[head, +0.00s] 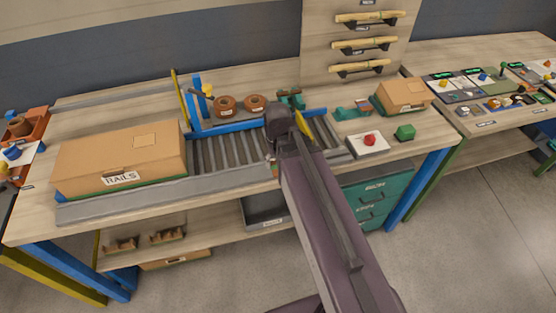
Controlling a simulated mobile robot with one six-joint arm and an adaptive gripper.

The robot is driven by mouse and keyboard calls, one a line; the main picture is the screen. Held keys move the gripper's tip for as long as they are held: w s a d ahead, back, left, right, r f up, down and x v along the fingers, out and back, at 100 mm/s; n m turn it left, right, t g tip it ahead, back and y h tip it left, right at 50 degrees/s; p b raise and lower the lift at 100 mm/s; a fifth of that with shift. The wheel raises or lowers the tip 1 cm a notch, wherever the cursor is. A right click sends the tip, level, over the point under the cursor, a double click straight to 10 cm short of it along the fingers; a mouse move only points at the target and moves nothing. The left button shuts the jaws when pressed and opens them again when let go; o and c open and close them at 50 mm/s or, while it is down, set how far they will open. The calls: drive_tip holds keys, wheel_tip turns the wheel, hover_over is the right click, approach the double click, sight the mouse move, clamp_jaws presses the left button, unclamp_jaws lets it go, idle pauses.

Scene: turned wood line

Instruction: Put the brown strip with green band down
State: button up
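My arm reaches up from the bottom right to the roller conveyor (225,154) on the workbench. My gripper (275,163) is mostly hidden behind my own wrist and arm, over the right part of the rollers. A small brownish and green patch shows beside it, too small to tell what it is. I cannot make out the brown strip with green band for certain, nor whether my gripper's fingers are open or shut.
A cardboard box (100,165) marked RAILS stands left of the rollers. Two brown rings (226,105) lie behind them. Bare benchtop (435,135) shows at the right end.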

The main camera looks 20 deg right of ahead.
idle(0.4)
idle(0.8)
drive_tip(key=shift+s, duration=0.15)
idle(0.3)
drive_tip(key=shift+s+d, duration=0.1)
drive_tip(key=shift+s, duration=0.8)
drive_tip(key=shift+w, duration=1.05)
drive_tip(key=shift+s, duration=0.15)
drive_tip(key=shift+w, duration=0.2)
drive_tip(key=shift+s, duration=0.2)
